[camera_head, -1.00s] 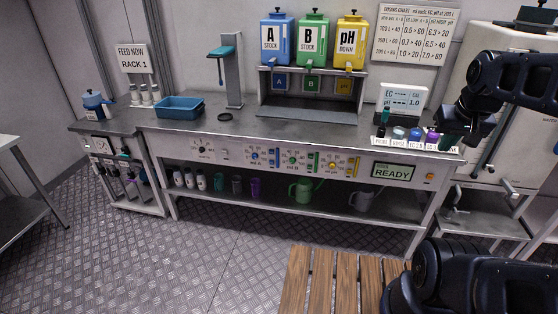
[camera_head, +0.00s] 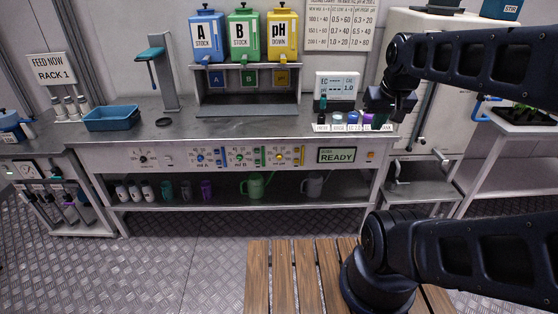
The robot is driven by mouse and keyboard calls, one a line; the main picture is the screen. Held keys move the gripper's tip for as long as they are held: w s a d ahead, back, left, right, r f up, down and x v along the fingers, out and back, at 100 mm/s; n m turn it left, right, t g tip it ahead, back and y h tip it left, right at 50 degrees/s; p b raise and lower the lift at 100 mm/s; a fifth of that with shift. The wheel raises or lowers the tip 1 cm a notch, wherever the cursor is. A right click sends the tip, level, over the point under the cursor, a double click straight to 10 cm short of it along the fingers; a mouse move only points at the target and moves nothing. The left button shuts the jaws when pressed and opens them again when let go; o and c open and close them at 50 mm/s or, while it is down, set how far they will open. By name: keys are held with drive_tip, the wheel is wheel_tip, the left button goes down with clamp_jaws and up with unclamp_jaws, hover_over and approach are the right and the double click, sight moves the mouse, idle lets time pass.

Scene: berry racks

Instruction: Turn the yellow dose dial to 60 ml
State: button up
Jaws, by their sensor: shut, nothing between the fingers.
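The yellow dose dial (camera_head: 280,159) is a small round knob on the front panel of the bench, right of the blue dial (camera_head: 200,158) and the green dial (camera_head: 239,158). Small scale marks surround it, but its pointer setting is too small to read. A vertical yellow strip (camera_head: 302,155) is just right of it. My gripper (camera_head: 380,118) is dark and small in the picture, above the bench's right end near the small bottles. It is shut and empty, apart from the dial, up and to its right.
A green READY display (camera_head: 337,155) is right of the dials. Small bottles (camera_head: 352,118) stand on the bench top near my gripper. The lower shelf holds a green jug (camera_head: 254,185) and a grey jug (camera_head: 313,185). A wooden slatted surface (camera_head: 290,275) lies in front; floor shows left of it.

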drive_tip(key=o, duration=0.4)
drive_tip(key=shift+w, duration=0.1)
drive_tip(key=shift+c, duration=0.2)
drive_tip(key=o, duration=0.3)
drive_tip(key=shift+w+a, duration=0.15)
drive_tip(key=shift+w, duration=0.1)
drive_tip(key=o, duration=0.4)
drive_tip(key=w+a+f+n, duration=0.1)
drive_tip(key=w+f, duration=0.1)
drive_tip(key=w, duration=0.2)
drive_tip(key=w+a+f+n+y, duration=0.1)
drive_tip(key=w, duration=0.3)
drive_tip(key=w+a+f+n, duration=0.1)
drive_tip(key=w+a+f, duration=0.1)
drive_tip(key=w, duration=0.2)
drive_tip(key=shift+f+n+g+y, duration=0.3)
drive_tip(key=shift+f+y, duration=0.05)
drive_tip(key=shift+y, duration=0.05)
drive_tip(key=shift+c, duration=0.2)
drive_tip(key=n+t+h, duration=0.2)
drive_tip(key=n+t, duration=1.2)
drive_tip(key=n, duration=1.8)
approach(279, 159)
drive_tip(key=w, duration=0.8)
drive_tip(key=shift+w+d+r, duration=0.1)
drive_tip(key=shift+w+r, duration=0.05)
